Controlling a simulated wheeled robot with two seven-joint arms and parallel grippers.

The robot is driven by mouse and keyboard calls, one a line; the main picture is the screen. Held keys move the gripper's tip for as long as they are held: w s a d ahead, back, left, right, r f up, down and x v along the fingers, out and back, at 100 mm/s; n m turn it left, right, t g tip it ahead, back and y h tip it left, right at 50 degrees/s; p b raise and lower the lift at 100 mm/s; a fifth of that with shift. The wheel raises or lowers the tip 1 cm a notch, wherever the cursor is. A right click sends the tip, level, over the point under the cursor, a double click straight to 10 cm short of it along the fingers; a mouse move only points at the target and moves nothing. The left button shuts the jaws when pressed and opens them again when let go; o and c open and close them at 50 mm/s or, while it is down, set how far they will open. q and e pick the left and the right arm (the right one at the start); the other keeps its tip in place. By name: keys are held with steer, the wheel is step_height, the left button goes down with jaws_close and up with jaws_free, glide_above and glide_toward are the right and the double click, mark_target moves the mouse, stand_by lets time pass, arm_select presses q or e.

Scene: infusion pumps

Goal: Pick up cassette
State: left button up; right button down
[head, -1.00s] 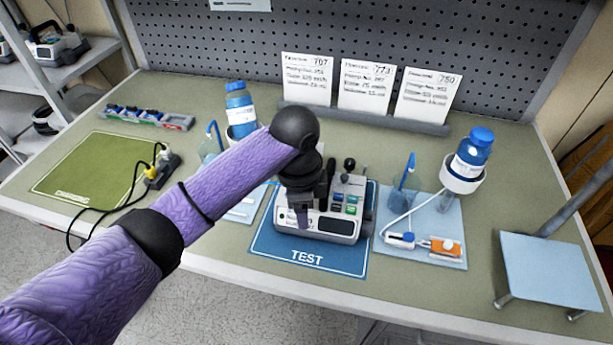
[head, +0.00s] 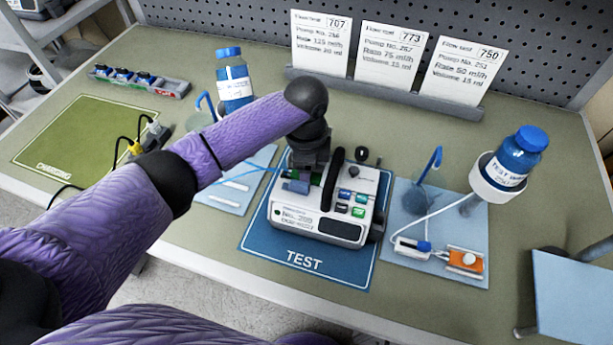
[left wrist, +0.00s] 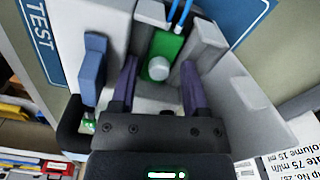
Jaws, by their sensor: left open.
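The pump (head: 330,232) stands on the blue TEST mat (head: 262,250). A green cassette (left wrist: 170,47) with a round white knob and blue tubes sits in the pump's slot in the left wrist view. In the head view only a bit of green (head: 317,179) shows below my gripper. My left gripper (head: 308,170) points down at the pump's left part. Its two fingers are apart, one on each side of the cassette's knob in the left wrist view (left wrist: 160,90); contact cannot be told. My right gripper is out of view.
A blue lever (left wrist: 93,62) stands close beside one finger. The pump's dark handle (head: 332,180) rises right of my gripper. An orange cassette (head: 466,261) lies on the right pale mat (head: 470,225). Bottles (head: 235,80) stand on both sides.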

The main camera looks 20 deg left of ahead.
arm_select(q)
steer(key=shift+s+f, duration=0.3)
jaws_close()
stand_by(0.4)
